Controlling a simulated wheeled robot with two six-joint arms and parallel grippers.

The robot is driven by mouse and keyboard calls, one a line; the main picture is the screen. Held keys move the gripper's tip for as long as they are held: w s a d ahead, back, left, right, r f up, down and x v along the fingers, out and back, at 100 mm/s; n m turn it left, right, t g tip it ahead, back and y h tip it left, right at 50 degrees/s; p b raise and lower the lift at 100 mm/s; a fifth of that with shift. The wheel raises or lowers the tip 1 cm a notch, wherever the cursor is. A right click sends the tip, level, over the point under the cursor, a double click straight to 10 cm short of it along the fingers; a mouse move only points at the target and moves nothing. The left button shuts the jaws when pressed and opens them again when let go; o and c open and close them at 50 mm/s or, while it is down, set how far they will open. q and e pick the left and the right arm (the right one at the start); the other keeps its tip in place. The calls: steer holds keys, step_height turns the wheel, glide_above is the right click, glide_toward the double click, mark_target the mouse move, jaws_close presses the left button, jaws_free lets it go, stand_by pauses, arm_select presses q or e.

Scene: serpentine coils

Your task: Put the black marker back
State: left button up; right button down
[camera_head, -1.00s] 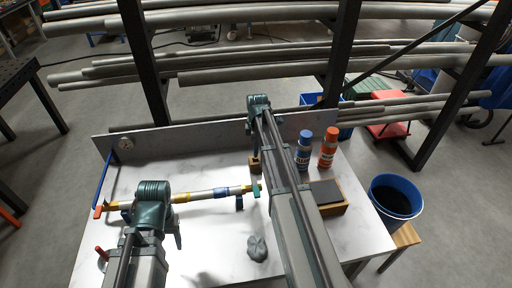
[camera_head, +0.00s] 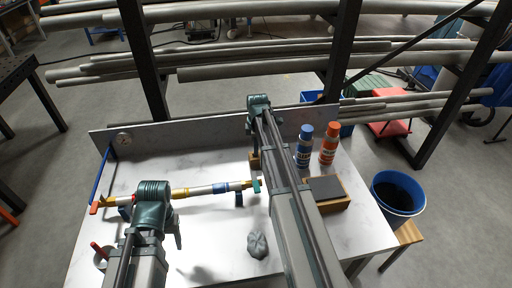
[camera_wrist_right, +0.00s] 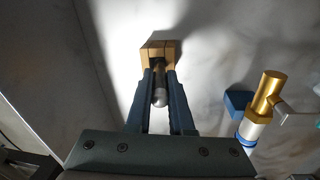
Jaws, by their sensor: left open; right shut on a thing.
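The black marker (camera_wrist_right: 160,92) shows in the right wrist view as a dark, round-ended cylinder between my right gripper's blue fingers (camera_wrist_right: 160,82). Its far end meets a small wooden block (camera_wrist_right: 157,46); I cannot tell how deep it sits there. In the head view my right gripper (camera_head: 251,128) is above the wooden block (camera_head: 253,160) near the back panel, and the marker cannot be made out. My left gripper (camera_head: 151,222) is open at the left of the table, over the near side of a banded pipe (camera_head: 200,190); its fingers are partly hidden.
A blue can (camera_head: 304,147) and an orange can (camera_head: 329,144) stand right of my right arm. A wooden box with a dark top (camera_head: 326,190) and a grey lump (camera_head: 257,246) lie nearer. A blue bin (camera_head: 397,193) stands beyond the table's right edge.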

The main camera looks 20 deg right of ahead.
steer(key=shift+s, duration=0.1)
steer(key=c, duration=0.7)
jaws_free()
steer(key=shift+r, duration=0.1)
steer(key=r+p, duration=0.4)
steer(key=s+r+p, duration=0.1)
steer(key=r+p, duration=0.8)
steer(key=shift+s+a+r+p, duration=0.25)
steer(key=shift+s+r+p, duration=0.05)
steer(key=shift+p, duration=0.05)
